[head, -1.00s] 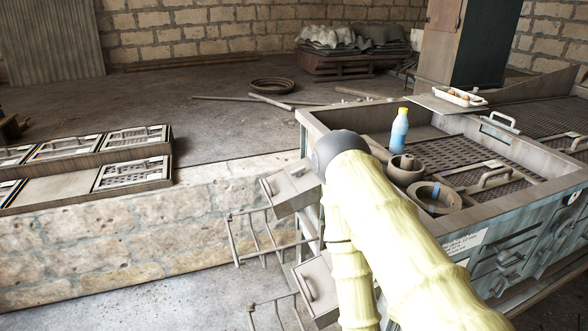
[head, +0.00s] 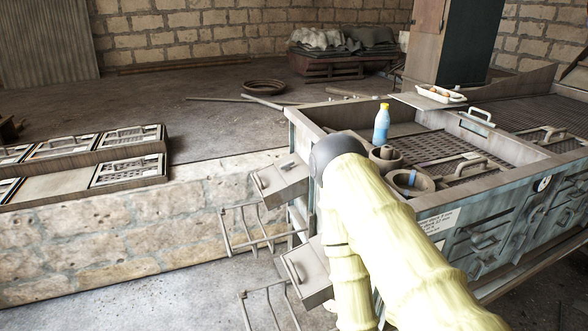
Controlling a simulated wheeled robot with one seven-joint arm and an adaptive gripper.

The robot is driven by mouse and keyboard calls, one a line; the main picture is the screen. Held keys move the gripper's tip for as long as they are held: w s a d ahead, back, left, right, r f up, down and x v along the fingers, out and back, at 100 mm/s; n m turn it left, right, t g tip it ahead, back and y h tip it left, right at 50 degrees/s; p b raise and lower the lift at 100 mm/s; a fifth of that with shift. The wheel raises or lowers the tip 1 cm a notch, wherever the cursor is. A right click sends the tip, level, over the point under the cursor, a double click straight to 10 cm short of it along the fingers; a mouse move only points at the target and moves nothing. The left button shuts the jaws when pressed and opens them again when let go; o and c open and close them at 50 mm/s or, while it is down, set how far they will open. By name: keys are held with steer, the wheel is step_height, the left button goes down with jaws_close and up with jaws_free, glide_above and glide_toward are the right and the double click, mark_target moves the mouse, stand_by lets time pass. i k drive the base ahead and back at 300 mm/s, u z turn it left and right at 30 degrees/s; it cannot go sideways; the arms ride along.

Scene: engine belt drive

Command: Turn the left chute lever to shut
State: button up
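My cream-yellow arm rises from the bottom right to a dark grey joint, then bends back down. My gripper is out of view, so its state and any contact do not show. Two box-like, chute-like parts stick out from the left end of the long bench, an upper one (head: 282,181) and a lower one (head: 311,272). Each has a small bar handle on its face. I cannot make out for certain which part is the left chute lever. My arm hides part of the bench end. The bench front carries several dark handles (head: 484,240), partly visible at the right.
The bench top (head: 300,122) holds a blue bottle (head: 381,124), round pots (head: 410,182) and grilles. Wire racks (head: 246,230) jut out below the chute-like parts. A low stone wall (head: 110,235) with framed panels (head: 128,170) runs left. Floor (head: 150,300) is clear at lower left.

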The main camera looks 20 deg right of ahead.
mark_target(287, 164)
steer(key=u, duration=1.25)
steer(key=i, duration=1.95)
steer(key=z, duration=0.75)
